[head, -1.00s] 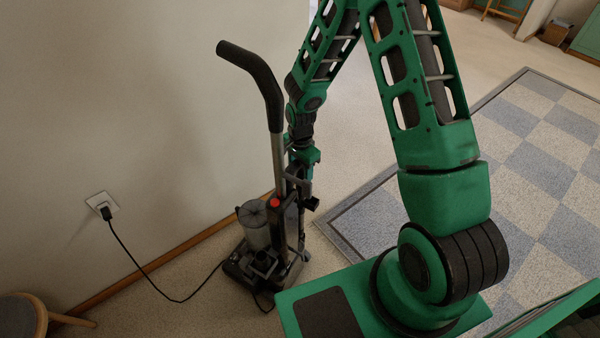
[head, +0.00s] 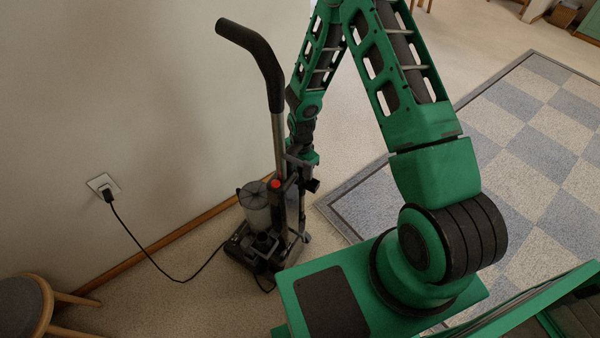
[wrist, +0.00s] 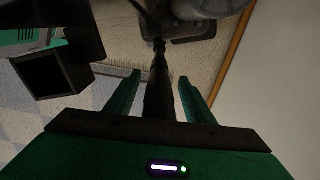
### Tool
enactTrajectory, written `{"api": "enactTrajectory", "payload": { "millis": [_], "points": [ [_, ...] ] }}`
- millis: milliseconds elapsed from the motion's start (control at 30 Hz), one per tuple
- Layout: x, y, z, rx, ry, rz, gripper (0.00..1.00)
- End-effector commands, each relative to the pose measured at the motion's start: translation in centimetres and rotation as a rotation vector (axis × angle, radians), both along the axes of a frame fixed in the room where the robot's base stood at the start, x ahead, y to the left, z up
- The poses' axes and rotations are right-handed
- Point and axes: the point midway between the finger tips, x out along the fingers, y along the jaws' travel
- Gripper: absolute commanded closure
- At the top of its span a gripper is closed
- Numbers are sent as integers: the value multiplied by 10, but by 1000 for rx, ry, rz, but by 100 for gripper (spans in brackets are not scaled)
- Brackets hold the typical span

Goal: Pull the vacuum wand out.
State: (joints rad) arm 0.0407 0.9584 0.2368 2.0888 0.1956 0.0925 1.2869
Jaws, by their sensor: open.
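The upright vacuum (head: 257,217) stands on the carpet by the wall. It has a grey canister, a red button and a dark base. The wand, with its black curved handle (head: 250,55) and metal tube (head: 278,135), rises upright from it. My gripper is low behind the vacuum's right side in the head view, its fingers mostly hidden. In the wrist view my gripper (wrist: 160,76) is open, with one green finger on each side of a dark pole-like part (wrist: 160,85). Gaps show on both sides. I cannot tell whether this part is the wand or the hose.
A black cord runs from the vacuum to a wall outlet (head: 104,187). A wooden stool (head: 42,310) stands at lower left. The wall (head: 100,90) is close on the left. A checkered rug (head: 530,150) lies to the right, with open carpet beyond.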

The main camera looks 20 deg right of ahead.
Motion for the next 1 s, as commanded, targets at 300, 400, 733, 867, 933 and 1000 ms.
{"api": "enactTrajectory", "payload": {
  "millis": [300, 400, 733, 867, 933, 1000],
  "points": [
    [0, 0, 0, 0, 0, 0, 100],
    [0, 0, 0, 0, 0, 0, 90],
    [0, 0, 4, 1, 0, 0, 100],
    [0, 0, 8, 1, 1, 0, 100],
    [0, 0, 10, 1, 0, 0, 100],
    [0, 0, 12, 1, 0, 0, 100]
  ]
}}
